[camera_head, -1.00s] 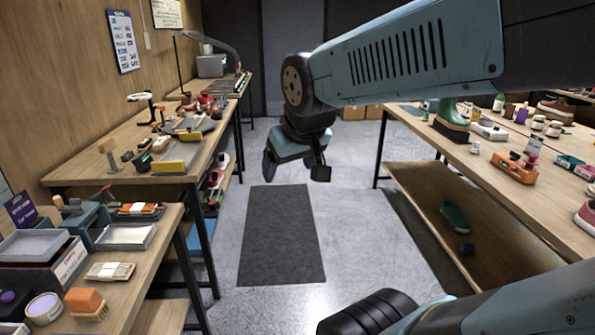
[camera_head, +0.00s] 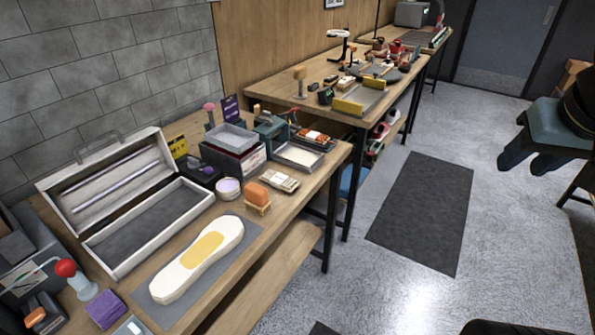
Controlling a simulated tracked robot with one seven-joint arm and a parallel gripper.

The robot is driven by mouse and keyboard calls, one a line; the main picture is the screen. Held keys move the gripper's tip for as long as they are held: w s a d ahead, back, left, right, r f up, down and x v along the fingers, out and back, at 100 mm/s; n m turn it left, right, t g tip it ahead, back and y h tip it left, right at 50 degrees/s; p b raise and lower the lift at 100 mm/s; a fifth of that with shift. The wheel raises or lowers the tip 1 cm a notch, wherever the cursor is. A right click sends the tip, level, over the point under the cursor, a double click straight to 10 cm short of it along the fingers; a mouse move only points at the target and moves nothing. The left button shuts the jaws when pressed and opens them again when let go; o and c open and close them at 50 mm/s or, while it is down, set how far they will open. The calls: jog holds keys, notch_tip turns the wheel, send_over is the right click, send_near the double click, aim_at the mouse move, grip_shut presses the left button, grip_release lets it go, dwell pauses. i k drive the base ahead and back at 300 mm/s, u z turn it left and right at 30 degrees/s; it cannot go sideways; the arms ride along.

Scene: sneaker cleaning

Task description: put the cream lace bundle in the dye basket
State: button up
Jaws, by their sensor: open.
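A small flat cream banded bundle (camera_head: 279,181), which looks like the cream lace bundle, lies on the near wooden bench (camera_head: 262,224). It is in front of a shallow metal tray and beside an orange-topped brush. My gripper (camera_head: 525,165) hangs in the air at the right edge of the view, over the floor and far from the bundle. Its jaws are open, and I see nothing between them. Part of it is cut off by the picture edge. I cannot make out which container is the dye basket.
The near bench holds an open metal toolbox (camera_head: 140,238), a pale shoe sole (camera_head: 198,258), the orange-topped brush (camera_head: 258,196), a round tub (camera_head: 229,188) and the metal tray (camera_head: 298,154). A second bench stands behind. The aisle with a dark mat (camera_head: 424,212) is clear.

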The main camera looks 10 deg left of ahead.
aim_at(232, 139)
jog(key=z, duration=0.95)
jog(key=k, duration=1.15)
jog(key=u, duration=1.5)
jog(key=i, duration=1)
